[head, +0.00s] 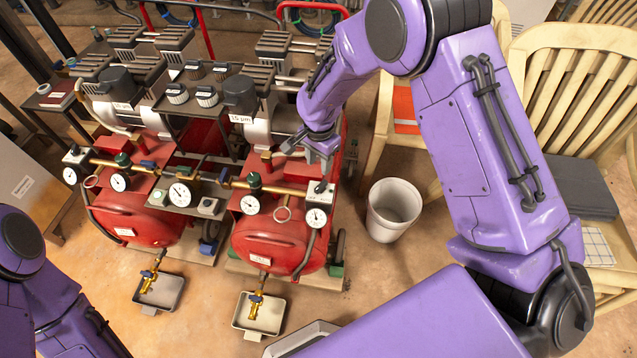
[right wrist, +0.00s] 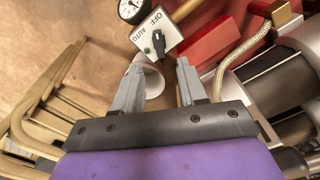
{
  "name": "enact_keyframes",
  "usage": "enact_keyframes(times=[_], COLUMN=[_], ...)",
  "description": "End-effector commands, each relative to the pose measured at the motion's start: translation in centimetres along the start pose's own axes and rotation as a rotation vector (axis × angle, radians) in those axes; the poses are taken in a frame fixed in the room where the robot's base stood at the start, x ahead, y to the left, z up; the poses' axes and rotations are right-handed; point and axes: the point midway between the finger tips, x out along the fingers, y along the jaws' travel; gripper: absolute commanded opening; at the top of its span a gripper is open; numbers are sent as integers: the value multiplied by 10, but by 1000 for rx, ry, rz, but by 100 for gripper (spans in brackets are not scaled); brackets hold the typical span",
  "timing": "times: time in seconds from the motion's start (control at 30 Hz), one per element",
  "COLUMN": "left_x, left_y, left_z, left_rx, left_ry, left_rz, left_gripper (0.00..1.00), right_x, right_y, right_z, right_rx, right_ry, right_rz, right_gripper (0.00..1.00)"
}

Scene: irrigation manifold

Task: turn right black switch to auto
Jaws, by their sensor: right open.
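The right black switch (head: 320,187) sits on a small light box at the right end of the brass pipe line, above a pressure gauge. In the right wrist view the black switch (right wrist: 159,43) stands on a white plate (right wrist: 146,32) marked OFF and AUTO. I cannot tell surely which mark it points to. My right gripper (head: 306,149) is just above and behind the switch in the head view. In the right wrist view its open, empty fingers (right wrist: 158,78) lie on either side of the switch's line, apart from it. My left gripper is out of view.
Two red compressor tanks (head: 268,240) carry several gauges (head: 181,193) and brass piping. A similar switch box (head: 75,156) is at the left end. A white bucket (head: 392,212) stands right of the tanks, near wooden chairs (head: 580,90). Drip trays (head: 240,322) lie in front.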

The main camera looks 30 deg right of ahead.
Motion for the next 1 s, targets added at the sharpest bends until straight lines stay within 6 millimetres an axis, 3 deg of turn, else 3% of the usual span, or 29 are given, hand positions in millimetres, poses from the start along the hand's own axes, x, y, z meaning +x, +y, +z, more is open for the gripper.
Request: enact_keyframes(times=[0.4,0.57,0.83,0.97,1.0], left_x=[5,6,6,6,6], left_y=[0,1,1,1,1], left_z=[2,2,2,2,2], left_rx=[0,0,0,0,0], left_ry=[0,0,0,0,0], left_rz=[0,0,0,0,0], left_gripper=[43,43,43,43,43], right_x=[86,101,103,102,102], right_y=[3,3,3,3,3], right_z=[1,0,0,0,0], right_rx=[2,2,1,1,1], right_ry=[-2,-2,-1,-1,-1], right_rz=[7,5,4,4,4], right_gripper=[42,42,42,0,0])
